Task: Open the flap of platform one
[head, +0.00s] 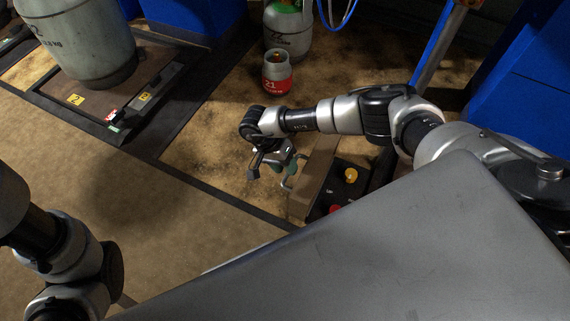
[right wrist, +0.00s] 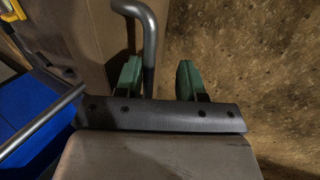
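A brownish flap panel (head: 314,172) stands raised at a tilt beside a dark recess (head: 350,190) with a yellow and a red round part. Its bent metal handle (head: 289,181) faces my right gripper (head: 283,168). In the right wrist view the flap (right wrist: 82,35) fills the upper left, and the handle (right wrist: 149,40) runs down between the green fingertips of my right gripper (right wrist: 159,80). The fingers are apart, with the handle close to the left one; I cannot tell if they touch. My left arm shows at the lower left of the head view, its gripper out of frame.
A second platform (head: 60,115) with a yellow "2" label carries a large grey cylinder (head: 85,45). A small red and grey cylinder (head: 277,75) and a larger one (head: 287,35) stand behind my right arm. Bare floor (head: 130,180) lies left of my right gripper.

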